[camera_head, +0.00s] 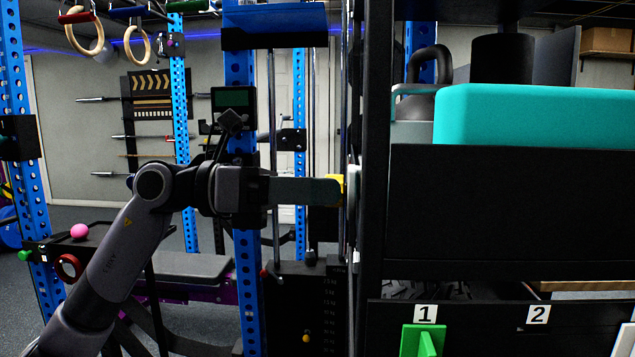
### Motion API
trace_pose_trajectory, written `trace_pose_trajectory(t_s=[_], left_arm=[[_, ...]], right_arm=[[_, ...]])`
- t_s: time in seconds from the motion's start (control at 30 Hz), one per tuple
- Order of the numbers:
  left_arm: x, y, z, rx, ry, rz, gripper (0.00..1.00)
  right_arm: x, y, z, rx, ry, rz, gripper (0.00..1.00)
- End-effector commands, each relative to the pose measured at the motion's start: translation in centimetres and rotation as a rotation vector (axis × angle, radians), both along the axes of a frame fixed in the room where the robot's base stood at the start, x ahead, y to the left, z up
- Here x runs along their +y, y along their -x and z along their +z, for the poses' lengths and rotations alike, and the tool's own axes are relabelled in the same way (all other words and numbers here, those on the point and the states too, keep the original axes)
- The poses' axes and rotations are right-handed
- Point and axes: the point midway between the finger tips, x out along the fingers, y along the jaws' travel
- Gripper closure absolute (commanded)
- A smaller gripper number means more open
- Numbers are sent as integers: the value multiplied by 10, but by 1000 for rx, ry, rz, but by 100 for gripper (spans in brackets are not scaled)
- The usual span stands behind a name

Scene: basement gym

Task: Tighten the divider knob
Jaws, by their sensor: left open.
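My left arm comes in from the left, and its gripper (334,191) points right, level, at the side of the black rack (375,190). The gripper is open; its fingers show side-on, so the gap between them is hard to see. A small yellow part (342,178) shows just behind the fingertips at the rack's side, with a pale rounded part (353,205) just right of it. Either may belong to the divider knob; the fingers hide part of this area, and I cannot tell whether they touch it. My right gripper is not in view.
A black bin front (510,205) fills the right, with a teal block (540,116) and a kettlebell (430,70) above. A blue upright (246,270) stands close by my gripper.

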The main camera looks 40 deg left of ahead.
Motion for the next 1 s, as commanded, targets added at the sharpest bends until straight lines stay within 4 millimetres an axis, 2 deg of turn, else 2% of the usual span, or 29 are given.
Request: trace_pose_trajectory(t_s=[0.27,0.3,0.37,0.4,0.47,0.77,1.0], left_arm=[[-2,-1,-1,1,1,-1,33],[-2,-1,-1,1,1,-1,40],[-2,-1,0,1,1,-1,59],[-2,-1,0,1,1,-1,72],[-2,-1,0,1,1,-1,90],[-2,-1,-1,-20,-12,-1,90],[-1,-1,-2,-121,-72,-1,89]], right_arm=[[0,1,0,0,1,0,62],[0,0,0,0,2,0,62],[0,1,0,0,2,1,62],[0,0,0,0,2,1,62],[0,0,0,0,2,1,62],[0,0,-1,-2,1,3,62],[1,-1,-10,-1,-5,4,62]])
